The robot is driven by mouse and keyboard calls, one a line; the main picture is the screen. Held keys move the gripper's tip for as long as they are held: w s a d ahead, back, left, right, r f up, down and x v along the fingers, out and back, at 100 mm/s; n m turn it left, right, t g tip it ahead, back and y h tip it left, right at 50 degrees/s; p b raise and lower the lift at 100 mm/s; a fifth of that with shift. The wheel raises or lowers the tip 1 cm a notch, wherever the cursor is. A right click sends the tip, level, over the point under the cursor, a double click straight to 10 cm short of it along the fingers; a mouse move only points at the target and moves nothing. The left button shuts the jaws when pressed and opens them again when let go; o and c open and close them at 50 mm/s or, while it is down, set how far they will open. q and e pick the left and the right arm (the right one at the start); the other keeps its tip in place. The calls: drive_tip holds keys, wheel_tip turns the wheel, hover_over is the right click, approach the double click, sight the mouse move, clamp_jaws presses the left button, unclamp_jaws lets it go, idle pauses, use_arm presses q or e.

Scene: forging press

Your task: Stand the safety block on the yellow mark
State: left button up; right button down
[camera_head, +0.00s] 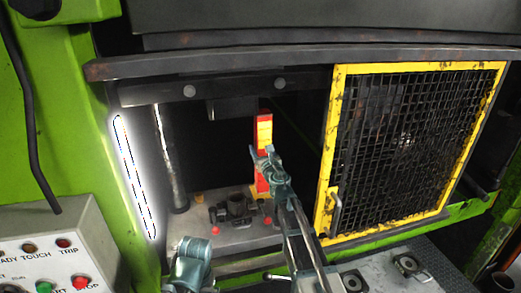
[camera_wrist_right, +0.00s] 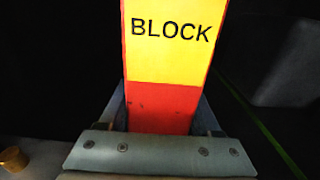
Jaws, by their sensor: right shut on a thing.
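The safety block (camera_head: 264,130) is a tall red and yellow bar, standing close to upright over the press bed. My right gripper (camera_head: 266,163) is shut on it at mid-height. In the right wrist view the block (camera_wrist_right: 175,55) shows the word BLOCK between the jaws (camera_wrist_right: 162,120). Its lower end is partly hidden by my gripper and arm, so I cannot tell whether it touches the bed. A yellow patch (camera_head: 256,206) shows at its foot; I cannot tell if this is the yellow mark. Part of my left arm end (camera_head: 190,268) shows at the bottom; its jaws are not clear.
The press bed (camera_head: 190,226) carries a dark round die (camera_head: 237,205) left of the block and small red knobs. The ram (camera_head: 232,108) hangs above left. A yellow-framed mesh guard (camera_head: 328,150) stands right. A control box (camera_head: 50,235) is at lower left.

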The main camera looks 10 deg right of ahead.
drive_tip(key=shift+f+b, duration=0.35)
drive_tip(key=shift+b, duration=0.05)
unclamp_jaws()
idle(0.4)
drive_tip(key=s, duration=1.3)
drive_tip(key=shift+s+d, duration=0.2)
drive_tip(key=shift+s, duration=0.2)
drive_tip(key=shift+w, duration=0.15)
drive_tip(key=w, duration=1.3)
drive_tip(key=shift+w+a, duration=0.25)
drive_tip(key=shift+s, duration=0.1)
